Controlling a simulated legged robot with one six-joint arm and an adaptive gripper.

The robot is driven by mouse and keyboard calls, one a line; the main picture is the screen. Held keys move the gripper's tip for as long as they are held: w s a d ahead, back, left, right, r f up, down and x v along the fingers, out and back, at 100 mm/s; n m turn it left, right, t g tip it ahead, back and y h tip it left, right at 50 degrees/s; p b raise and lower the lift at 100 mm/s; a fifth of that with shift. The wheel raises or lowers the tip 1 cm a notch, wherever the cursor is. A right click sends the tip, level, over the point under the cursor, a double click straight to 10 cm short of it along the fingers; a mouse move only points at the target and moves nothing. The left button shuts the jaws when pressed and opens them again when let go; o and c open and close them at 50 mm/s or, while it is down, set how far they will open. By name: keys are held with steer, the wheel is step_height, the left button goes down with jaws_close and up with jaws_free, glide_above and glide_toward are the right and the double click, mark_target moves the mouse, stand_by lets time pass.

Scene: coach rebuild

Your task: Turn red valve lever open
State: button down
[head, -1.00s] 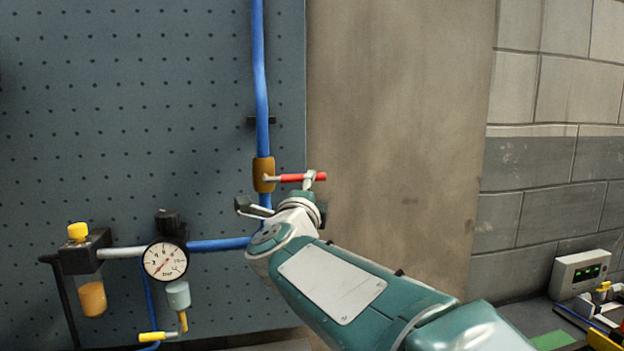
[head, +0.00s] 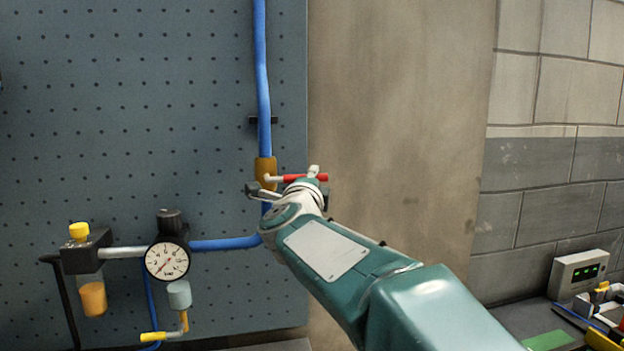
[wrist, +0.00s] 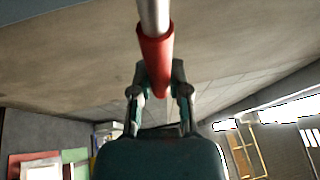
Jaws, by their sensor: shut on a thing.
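The red valve lever (head: 292,178) sticks out sideways to the right from a brass valve body (head: 265,170) on a vertical blue pipe. It is roughly level in the head view. In the wrist view the red grip (wrist: 154,50) on its pale metal rod (wrist: 153,14) runs down between my fingers. My gripper (wrist: 158,88) is shut on the red grip near its free end. In the head view my gripper (head: 312,180) covers part of the lever, and the lower finger is hidden.
A pressure gauge (head: 167,260) and a filter bowl (head: 92,297) hang at the lower left of the blue pegboard (head: 130,120). A bare tan panel (head: 400,100) is right of the valve. A meter box (head: 582,272) stands at the lower right.

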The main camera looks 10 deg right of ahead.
steer(key=shift+a+f, duration=0.15)
steer(key=shift+f, duration=0.05)
steer(key=a+f+m+g+y, duration=0.5)
steer(key=a+f+m, duration=0.2)
steer(key=m, duration=0.7)
steer(key=shift+a+f+m, duration=0.2)
steer(key=shift+a+m, duration=0.1)
steer(key=shift+a, duration=0.5)
stand_by(0.4)
steer(key=c, duration=0.6)
jaws_free()
steer(key=shift+w+a+f, duration=0.1)
steer(key=shift+f, duration=0.05)
